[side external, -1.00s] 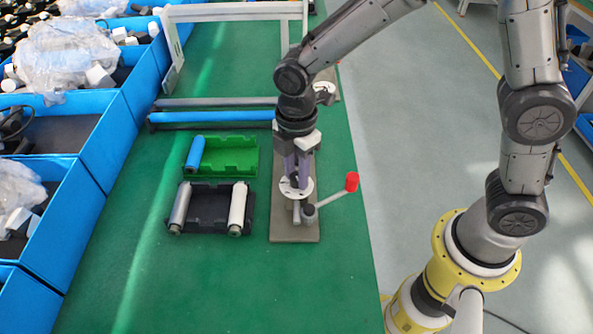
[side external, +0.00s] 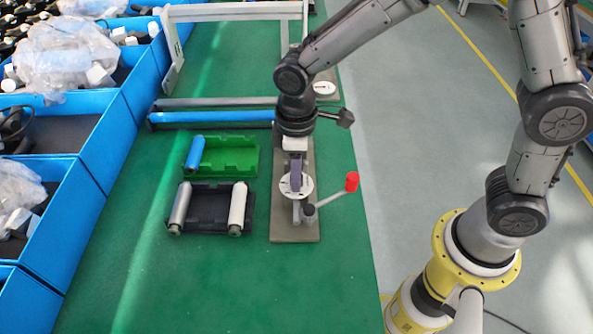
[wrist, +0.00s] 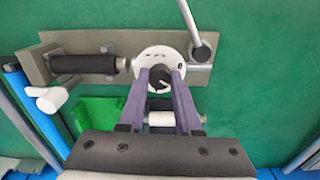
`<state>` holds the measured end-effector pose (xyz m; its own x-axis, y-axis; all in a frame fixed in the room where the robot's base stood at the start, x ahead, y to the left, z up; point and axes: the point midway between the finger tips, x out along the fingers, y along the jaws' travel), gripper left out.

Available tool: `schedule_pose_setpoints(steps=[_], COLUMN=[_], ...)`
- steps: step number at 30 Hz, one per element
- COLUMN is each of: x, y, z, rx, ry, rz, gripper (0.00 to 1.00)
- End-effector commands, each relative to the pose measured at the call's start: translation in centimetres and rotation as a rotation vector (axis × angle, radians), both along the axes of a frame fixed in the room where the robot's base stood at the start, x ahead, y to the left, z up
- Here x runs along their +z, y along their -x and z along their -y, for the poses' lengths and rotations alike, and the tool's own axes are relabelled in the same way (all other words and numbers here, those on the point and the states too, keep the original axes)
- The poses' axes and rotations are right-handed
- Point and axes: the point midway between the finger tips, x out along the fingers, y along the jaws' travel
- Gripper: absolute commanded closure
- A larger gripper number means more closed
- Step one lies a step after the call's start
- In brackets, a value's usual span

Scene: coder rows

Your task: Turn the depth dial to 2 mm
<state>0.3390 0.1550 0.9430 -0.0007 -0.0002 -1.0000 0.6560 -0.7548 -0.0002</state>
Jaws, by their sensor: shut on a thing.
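The depth dial is a white disc with dark marks and a black centre knob. In the side view the disc (side external: 306,190) sits on a grey-brown base plate (side external: 295,235), partly covered by my fingers. In the wrist view the white disc (wrist: 147,57) shows with its black knob (wrist: 159,73). My gripper (wrist: 159,80) comes down from above, its two purple fingers shut on the knob, one on each side. It also shows in the side view (side external: 296,186). The marks are too small to read, so the setting cannot be told.
A lever with a red knob (side external: 352,181) sticks out right of the dial. A green tray (side external: 236,158) with a blue roller (side external: 194,154) and a black tray (side external: 208,212) with two rollers lie to the left. Blue bins (side external: 115,135) line the far left. The green front surface is clear.

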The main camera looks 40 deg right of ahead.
Motion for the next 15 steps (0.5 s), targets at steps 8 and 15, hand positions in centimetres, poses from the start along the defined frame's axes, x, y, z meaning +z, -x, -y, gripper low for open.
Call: schedule_pose_setpoints(steps=[8, 15], x=[0.11, 0.1], y=[-0.05, -0.07], z=[-0.05, -0.04], rx=[-0.139, -0.186], ry=[-0.001, -0.002], rz=[0.003, 0.002], gripper=[1.0, 1.0])
